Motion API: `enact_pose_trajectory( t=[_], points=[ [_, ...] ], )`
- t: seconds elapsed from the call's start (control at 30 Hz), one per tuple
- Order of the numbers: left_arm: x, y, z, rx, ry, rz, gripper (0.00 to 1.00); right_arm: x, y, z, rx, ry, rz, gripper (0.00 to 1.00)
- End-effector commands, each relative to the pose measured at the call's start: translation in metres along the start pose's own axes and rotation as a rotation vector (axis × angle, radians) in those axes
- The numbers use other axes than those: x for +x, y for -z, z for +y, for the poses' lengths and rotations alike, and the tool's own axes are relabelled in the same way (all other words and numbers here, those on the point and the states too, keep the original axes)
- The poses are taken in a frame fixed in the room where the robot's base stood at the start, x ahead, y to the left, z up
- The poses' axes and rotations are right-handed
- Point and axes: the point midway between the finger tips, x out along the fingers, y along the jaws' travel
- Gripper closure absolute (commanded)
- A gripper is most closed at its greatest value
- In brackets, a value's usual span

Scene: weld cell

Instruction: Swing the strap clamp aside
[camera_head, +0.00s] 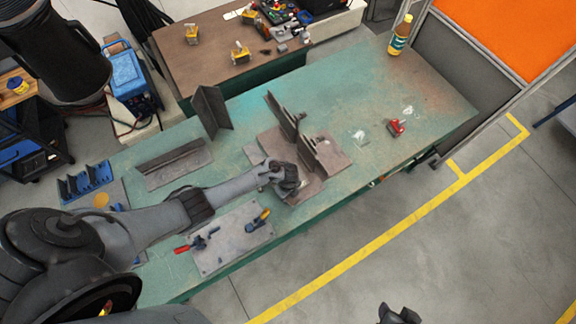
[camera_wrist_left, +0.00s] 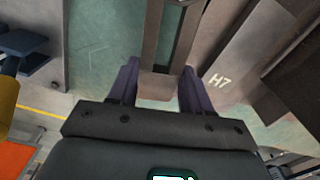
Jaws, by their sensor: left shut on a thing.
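The strap clamp (camera_wrist_left: 158,84) shows in the left wrist view as a grey slotted bar, its end between the two fingers of my left gripper (camera_wrist_left: 159,72). Green bench top shows through its slot. In the head view my left gripper (camera_head: 290,187) is low over the near side of a steel fixture (camera_head: 335,160) with upright plates, and it hides the clamp there. My left gripper is shut on the clamp's end. A dark part at the bottom edge of the head view looks like my right gripper (camera_head: 398,315), away from the bench; its jaws cannot be made out.
A plate (camera_head: 235,225) with red- and yellow-handled toggle clamps lies left of the fixture. A red item (camera_head: 396,127) and a bottle (camera_head: 400,35) stand right on the green bench (camera_head: 440,100).

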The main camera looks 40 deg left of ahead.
Motion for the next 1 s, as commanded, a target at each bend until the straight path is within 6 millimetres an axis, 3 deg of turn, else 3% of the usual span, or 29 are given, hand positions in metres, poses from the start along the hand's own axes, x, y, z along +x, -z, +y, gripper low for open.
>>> enact_pose_trajectory(
  t=[0.03,0.17,0.57,1.0],
  points=[
    [0.0,-0.001,0.0,-0.001,0.0,0.0,0.47,0.0,0.0,0.0,0.001,0.0,0.0,0.57],
    [0.0,0.0,0.0,-0.002,0.0,0.0,0.27,0.0,0.0,0.0,0.001,0.0,0.0,0.57],
    [-0.005,0.0,0.0,-0.002,0.0,0.0,0.26,-0.002,0.0,0.001,-0.004,-0.003,-0.001,0.57],
    [-0.073,0.0,-0.001,-0.001,0.002,0.001,0.26,-0.022,0.007,0.003,-0.009,-0.007,-0.002,0.57]
  ],
)
